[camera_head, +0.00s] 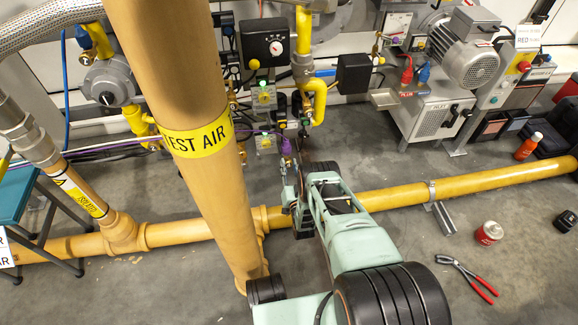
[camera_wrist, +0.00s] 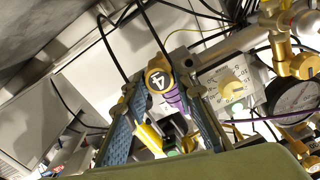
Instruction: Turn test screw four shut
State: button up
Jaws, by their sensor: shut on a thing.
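The exact contact at the fingertips is hard to make out. In the head view, my gripper (camera_head: 289,170) reaches the valve assembly below the yellow gas pipe, near a small purple part (camera_head: 287,147). The screw's number is not readable there, and my arm hides part of that area.
A thick vertical TEST AIR pipe (camera_head: 190,130) stands close to the left of my arm. A yellow pipe (camera_head: 400,197) runs low across the floor. A dial box (camera_wrist: 232,83) is right of the screw.

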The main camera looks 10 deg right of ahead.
grip_shut()
jog(key=o, duration=1.2)
grip_release()
jog(key=shift+c, duration=0.2)
jog(key=shift+r, duration=5.05)
